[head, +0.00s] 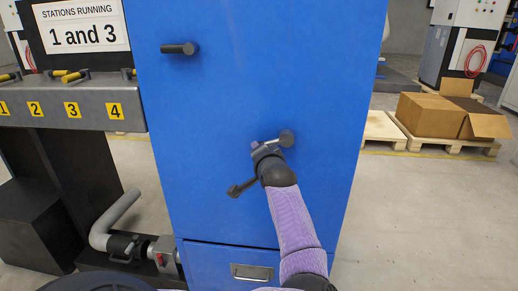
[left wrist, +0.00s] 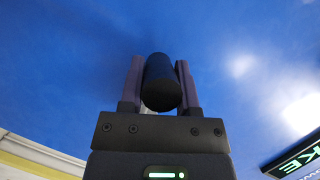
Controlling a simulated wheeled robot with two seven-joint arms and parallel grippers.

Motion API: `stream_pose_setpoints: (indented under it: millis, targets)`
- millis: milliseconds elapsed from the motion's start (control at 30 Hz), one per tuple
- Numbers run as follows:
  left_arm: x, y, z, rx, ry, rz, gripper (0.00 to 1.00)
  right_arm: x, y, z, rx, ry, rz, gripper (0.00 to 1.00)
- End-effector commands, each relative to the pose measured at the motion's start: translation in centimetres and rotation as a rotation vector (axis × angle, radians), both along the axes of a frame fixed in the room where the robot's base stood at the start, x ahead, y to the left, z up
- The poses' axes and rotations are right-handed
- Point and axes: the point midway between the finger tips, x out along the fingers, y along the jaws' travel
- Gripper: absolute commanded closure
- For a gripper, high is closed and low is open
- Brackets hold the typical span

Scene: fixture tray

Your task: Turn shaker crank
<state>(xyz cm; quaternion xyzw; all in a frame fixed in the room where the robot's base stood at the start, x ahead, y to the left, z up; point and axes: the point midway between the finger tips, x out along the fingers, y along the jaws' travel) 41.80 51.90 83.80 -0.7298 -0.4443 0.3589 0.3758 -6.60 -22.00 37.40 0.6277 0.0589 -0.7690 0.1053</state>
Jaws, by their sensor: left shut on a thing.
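The blue cabinet (head: 215,110) has a crank on its front, with a dark round hub (head: 287,137) and a short arm reaching left. My left gripper (head: 262,150) is at the outer end of that crank arm. In the left wrist view, the black cylindrical crank handle (left wrist: 162,82) sits between the two purple fingers of my left gripper (left wrist: 161,80), which is shut on it. In the head view the gripper hides most of the handle. My right gripper is not in view.
Another black handle (head: 180,48) sits higher on the cabinet; a small black lever (head: 242,187) shows below my left gripper. A grey shelf (head: 75,103) with numbered yellow labels stands left, with a pipe (head: 118,215) below. Cardboard boxes (head: 432,115) on pallets are at right.

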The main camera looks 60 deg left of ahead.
Motion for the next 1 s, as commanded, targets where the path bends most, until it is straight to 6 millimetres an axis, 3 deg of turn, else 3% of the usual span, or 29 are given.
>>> stream_pose_setpoints:
  millis: [367, 400, 533, 567, 833, 1000]
  targets:
    - [0.0, 0.0, -0.1, -0.003, -0.002, 0.001, 1.0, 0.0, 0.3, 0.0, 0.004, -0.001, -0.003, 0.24]
    - [0.0, 0.0, -0.1, -0.003, -0.002, 0.001, 0.55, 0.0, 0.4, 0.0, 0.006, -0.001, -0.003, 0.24]
    - [0.0, 0.0, -0.1, -0.003, -0.002, 0.001, 0.27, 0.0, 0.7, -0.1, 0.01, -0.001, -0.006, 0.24]
    - [0.0, 0.0, -0.1, -0.003, -0.002, 0.001, 0.24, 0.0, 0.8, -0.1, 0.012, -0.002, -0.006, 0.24]
    - [-0.1, -0.4, 0.2, -0.003, -0.002, 0.0, 0.24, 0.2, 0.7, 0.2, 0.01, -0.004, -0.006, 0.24]
    - [-1.2, -3.4, 1.2, -0.005, -0.005, -0.002, 0.24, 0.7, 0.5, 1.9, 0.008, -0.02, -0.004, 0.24]
